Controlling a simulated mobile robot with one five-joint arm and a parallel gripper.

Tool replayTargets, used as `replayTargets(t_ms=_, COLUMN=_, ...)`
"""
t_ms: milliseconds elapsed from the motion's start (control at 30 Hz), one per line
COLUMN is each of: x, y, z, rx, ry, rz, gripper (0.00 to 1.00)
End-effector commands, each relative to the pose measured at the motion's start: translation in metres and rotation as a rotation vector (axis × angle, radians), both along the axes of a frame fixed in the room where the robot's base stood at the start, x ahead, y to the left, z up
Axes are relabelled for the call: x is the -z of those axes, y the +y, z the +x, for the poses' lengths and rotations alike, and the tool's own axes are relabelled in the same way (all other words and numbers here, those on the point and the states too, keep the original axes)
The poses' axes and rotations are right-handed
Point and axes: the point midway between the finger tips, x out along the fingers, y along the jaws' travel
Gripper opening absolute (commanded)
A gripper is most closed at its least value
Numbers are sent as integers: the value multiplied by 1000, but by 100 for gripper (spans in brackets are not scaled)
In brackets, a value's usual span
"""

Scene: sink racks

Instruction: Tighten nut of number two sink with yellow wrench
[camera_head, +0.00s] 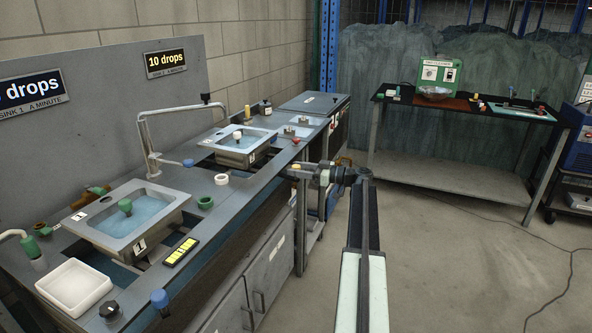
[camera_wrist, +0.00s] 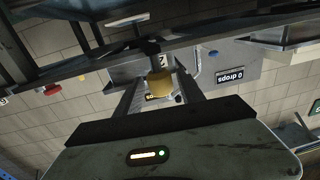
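My gripper (camera_head: 298,175) is stretched out over the aisle, just right of the counter edge near sink number two (camera_head: 257,147). In the wrist view its two fingers (camera_wrist: 161,88) close from both sides on a yellow knurled cylinder on a dark stem, which looks like the handle of the yellow wrench (camera_wrist: 160,87). The same yellow top shows small in the head view (camera_head: 295,167). The wrench's working end is hard to make out.
Sink one (camera_head: 103,224) is nearer, with a faucet (camera_head: 150,135) between the sinks. A white tray (camera_head: 75,284) and a yellow-marked box (camera_head: 181,251) lie on the counter. A separate table (camera_head: 455,108) stands at the back right. The floor between is open.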

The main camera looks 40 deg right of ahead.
Motion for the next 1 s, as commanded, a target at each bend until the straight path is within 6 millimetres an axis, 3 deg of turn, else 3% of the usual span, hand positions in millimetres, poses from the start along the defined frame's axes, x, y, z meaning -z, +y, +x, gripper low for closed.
replayTargets(t_ms=367, x=0, y=6, z=3, rx=-8, ry=-2, rz=1, gripper=52)
replayTargets(t_ms=533, x=0, y=-4, z=-12, rx=-7, ry=-2, rz=1, gripper=52)
replayTargets(t_ms=800, x=0, y=-32, z=-55, rx=-7, ry=0, rz=1, gripper=52)
replayTargets(t_ms=1000, x=0, y=-35, z=-61, rx=-9, ry=0, rz=1, gripper=52)
